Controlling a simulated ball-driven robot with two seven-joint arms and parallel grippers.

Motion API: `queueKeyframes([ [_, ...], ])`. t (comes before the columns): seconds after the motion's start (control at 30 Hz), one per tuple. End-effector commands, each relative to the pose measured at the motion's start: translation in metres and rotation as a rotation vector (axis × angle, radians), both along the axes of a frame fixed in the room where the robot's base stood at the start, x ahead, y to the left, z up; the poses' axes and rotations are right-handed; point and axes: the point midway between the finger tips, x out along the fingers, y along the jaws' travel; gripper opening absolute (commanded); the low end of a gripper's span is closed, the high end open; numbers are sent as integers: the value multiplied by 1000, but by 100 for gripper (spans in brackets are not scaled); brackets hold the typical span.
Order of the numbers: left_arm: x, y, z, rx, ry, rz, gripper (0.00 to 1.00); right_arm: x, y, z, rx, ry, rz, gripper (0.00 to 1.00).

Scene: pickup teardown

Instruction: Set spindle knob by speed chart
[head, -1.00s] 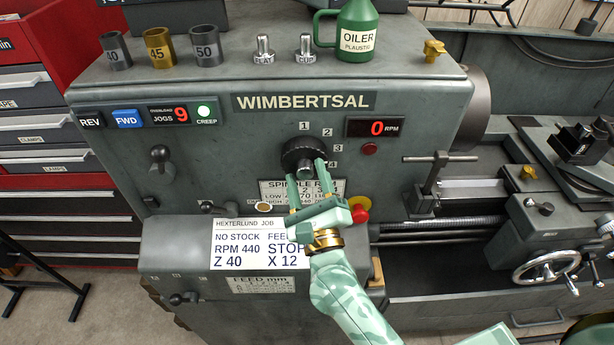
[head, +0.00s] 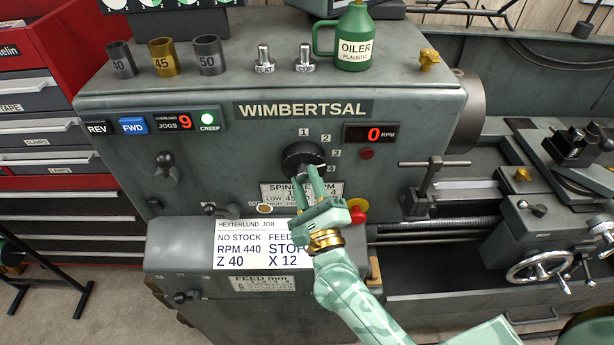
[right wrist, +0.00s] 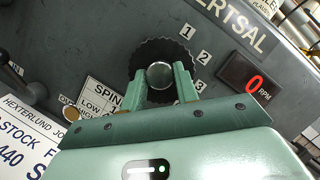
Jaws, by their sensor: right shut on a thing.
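The spindle knob (head: 301,153) is a black ridged dial on the grey headstock front, with labels 1 to 4 around its right side. Its pointer is not clear to me. My right gripper (head: 315,178) comes from below and is shut on the knob. In the right wrist view, the fingers (right wrist: 160,77) flank the knob's round silver centre (right wrist: 160,76), with the black rim (right wrist: 160,48) behind. The speed chart (head: 275,192) sits just below the knob, partly hidden by my gripper. The job card (head: 235,246) reads RPM 440. My left gripper is not in view.
The RPM display (head: 369,133) reads 0. A lever (head: 166,168) stands to the left. The green oiler (head: 354,40) and several sockets stand on top of the headstock.

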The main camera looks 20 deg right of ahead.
Motion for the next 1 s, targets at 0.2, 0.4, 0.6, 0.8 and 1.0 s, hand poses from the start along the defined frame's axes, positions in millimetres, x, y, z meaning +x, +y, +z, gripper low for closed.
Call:
queueKeyframes([
  [0.2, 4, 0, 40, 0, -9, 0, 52, -1, 0, 8, -169, 50, 3, 7],
  [0.4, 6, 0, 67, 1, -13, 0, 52, -1, -1, 8, -316, 92, 2, 7],
  [0.6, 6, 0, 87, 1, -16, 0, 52, -1, -1, 7, -430, 124, 2, 7],
  [0.8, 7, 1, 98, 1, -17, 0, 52, -1, -1, 5, -498, 144, 2, 7],
  [1.0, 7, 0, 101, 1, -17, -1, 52, -1, -1, 3, -524, 152, 1, 7],
])
